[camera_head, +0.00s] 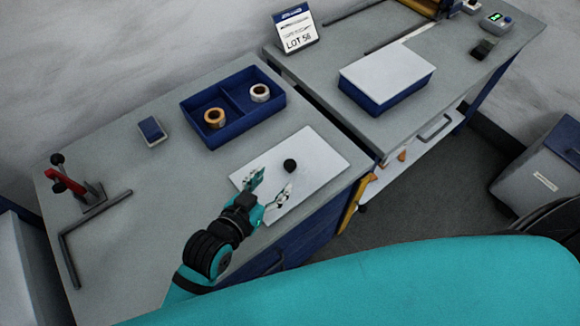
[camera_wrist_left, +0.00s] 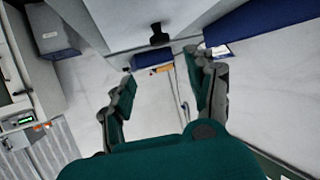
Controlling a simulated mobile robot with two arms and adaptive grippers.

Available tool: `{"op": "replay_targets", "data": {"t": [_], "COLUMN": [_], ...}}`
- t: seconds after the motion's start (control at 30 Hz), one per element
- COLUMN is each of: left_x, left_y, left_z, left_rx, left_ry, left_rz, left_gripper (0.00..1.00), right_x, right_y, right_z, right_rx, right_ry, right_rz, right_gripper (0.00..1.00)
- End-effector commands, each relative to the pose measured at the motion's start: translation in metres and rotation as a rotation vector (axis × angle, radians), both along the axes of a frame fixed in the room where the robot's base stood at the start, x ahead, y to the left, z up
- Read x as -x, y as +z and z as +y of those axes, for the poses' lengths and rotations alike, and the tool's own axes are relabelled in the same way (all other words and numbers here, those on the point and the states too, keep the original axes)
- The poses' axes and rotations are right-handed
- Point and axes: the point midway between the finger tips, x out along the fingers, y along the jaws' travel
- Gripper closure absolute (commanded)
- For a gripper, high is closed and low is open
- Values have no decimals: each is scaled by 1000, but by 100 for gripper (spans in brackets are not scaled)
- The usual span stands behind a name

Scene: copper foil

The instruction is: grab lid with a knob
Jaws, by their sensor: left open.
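The lid (camera_head: 322,152) is a flat white plate with a round black knob (camera_head: 290,165) in its middle. It lies on the grey bench near the front edge. My left gripper (camera_head: 273,184) is open and empty over the front part of the lid, its fingers pointing towards the knob. The fingertips look close to the knob but apart from it. In the left wrist view, the dark knob (camera_wrist_left: 159,36) stands ahead of the two spread fingers (camera_wrist_left: 162,68), with nothing between them. My right gripper is not in view.
Behind the lid is a blue two-compartment tray (camera_head: 193,130) with a copper roll (camera_head: 214,117) and a silver roll (camera_head: 260,92). A red-handled tool (camera_head: 68,183) stands at the left. The right bench holds a white-topped blue box (camera_head: 385,85) and a LOT 56 sign (camera_head: 297,30).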

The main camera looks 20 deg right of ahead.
Motion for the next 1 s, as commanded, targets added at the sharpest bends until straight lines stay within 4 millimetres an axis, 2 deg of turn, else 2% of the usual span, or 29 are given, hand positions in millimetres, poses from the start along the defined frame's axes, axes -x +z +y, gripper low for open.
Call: {"op": "replay_targets", "data": {"t": [0.1, 0.2, 0.47, 0.8, 1.0], "left_x": [-16, -24, -34, -59, -61], "left_y": [-7, -14, -22, -46, -48], "left_z": [-17, -26, -36, -59, -62], "left_rx": [1, 0, -2, 0, 0], "left_ry": [0, 0, -1, 1, 0], "left_rz": [-1, 0, -1, -2, -1], "left_gripper": [44, 44, 44, 44, 44], "right_x": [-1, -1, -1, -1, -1], "right_y": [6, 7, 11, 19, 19], "right_z": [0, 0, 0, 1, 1], "right_rx": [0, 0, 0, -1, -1], "right_ry": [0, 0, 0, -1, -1], "right_rz": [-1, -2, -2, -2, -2], "right_gripper": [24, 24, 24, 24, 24]}}
